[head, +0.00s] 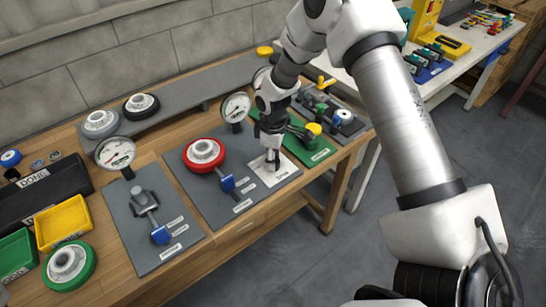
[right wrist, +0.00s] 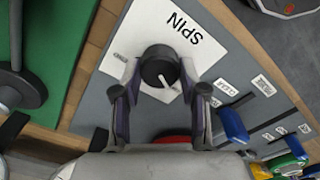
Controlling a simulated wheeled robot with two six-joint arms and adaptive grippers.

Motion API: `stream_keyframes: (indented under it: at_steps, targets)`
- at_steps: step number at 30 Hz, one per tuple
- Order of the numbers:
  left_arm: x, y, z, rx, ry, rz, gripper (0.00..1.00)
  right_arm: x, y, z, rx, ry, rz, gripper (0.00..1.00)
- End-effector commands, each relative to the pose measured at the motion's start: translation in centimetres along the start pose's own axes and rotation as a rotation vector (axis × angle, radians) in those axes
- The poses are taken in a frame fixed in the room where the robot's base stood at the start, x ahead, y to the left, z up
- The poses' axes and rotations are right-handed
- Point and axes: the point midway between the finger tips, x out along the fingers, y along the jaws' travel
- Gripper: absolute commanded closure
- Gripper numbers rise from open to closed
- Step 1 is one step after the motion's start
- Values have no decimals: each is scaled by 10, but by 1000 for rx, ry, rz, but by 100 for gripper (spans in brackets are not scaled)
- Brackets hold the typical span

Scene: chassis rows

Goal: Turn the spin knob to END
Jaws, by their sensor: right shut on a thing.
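The spin knob (right wrist: 158,66) is a dark round knob with a white pointer, on a white plate (right wrist: 147,24) lettered SPIN in the right wrist view. The pointer angles toward the lower right of that view. In the head view the white plate (head: 287,174) lies at the right front of the grey panel, and my gripper mostly hides the knob. My right gripper (head: 272,163) points down and is shut on the knob, a finger on each side. My left gripper is not in view.
A red wheel (head: 204,153) and a blue-handled lever (head: 228,183) stand left of the plate. A green panel (head: 308,150) is close on the right. Gauges (head: 235,107) stand behind. Trays (head: 63,222) and another wheel (head: 69,265) are at the far left.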

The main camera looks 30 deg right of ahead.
Motion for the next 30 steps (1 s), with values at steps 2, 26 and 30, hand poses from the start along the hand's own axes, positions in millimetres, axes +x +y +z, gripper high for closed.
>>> stream_keyframes:
  at_steps: [2, 26, 30]
  targets:
    - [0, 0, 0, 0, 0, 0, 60, 2, -1, 1, 11, -2, -3, 92]
    - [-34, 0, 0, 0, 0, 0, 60, 0, -2, 2, 572, -7, -5, 92]
    - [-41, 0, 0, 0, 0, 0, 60, 0, -2, 1, 705, -7, -4, 92]
